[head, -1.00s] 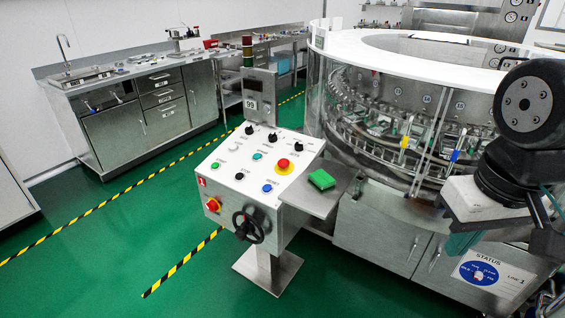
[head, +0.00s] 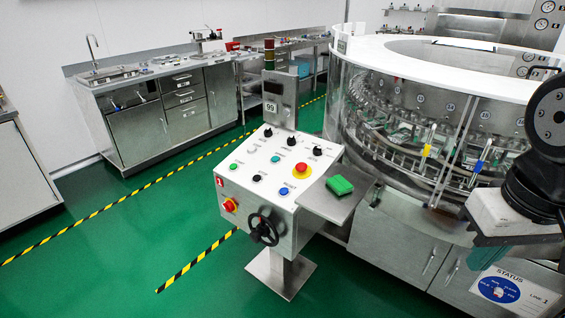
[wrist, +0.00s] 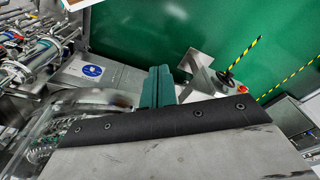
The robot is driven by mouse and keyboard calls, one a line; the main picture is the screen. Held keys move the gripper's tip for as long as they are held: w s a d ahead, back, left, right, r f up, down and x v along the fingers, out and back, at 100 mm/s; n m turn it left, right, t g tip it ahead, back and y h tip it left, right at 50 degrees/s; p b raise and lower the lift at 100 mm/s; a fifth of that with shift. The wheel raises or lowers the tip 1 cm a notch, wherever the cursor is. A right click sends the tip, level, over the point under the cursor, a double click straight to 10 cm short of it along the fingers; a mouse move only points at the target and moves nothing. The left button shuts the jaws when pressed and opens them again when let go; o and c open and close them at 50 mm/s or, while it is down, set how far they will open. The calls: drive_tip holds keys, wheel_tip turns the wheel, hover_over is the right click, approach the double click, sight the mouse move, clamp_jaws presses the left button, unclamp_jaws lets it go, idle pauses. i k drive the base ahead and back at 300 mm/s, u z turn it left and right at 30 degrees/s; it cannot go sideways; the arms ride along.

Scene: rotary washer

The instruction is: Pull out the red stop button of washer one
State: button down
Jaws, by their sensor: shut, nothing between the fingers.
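The red stop button (head: 302,170) is a round red knob on a yellow disc. It sits on the sloped white top of the control panel (head: 246,188), at the panel's right side in the head view. My gripper (head: 484,257) is at the right of the head view, well to the right of the panel and away from the button. Its teal fingers also show in the wrist view (wrist: 158,87), shut together and empty. In the wrist view, a red knob (wrist: 243,88) shows by the handwheel; I cannot tell whether it is the stop button.
A steel side shelf with a green block (head: 340,185) adjoins the panel. The glazed rotary washer (head: 400,225) stands behind, to the right. Green floor (head: 195,240) left of the panel is free.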

sight(301, 167)
drive_tip(key=z, duration=0.1)
drive_tip(key=k, duration=0.5)
drive_tip(key=u, duration=0.9)
drive_tip(key=i, duration=1.35)
drive_tip(key=z, duration=0.55)
drive_tip(key=i, duration=0.4)
drive_tip(key=z, duration=0.3)
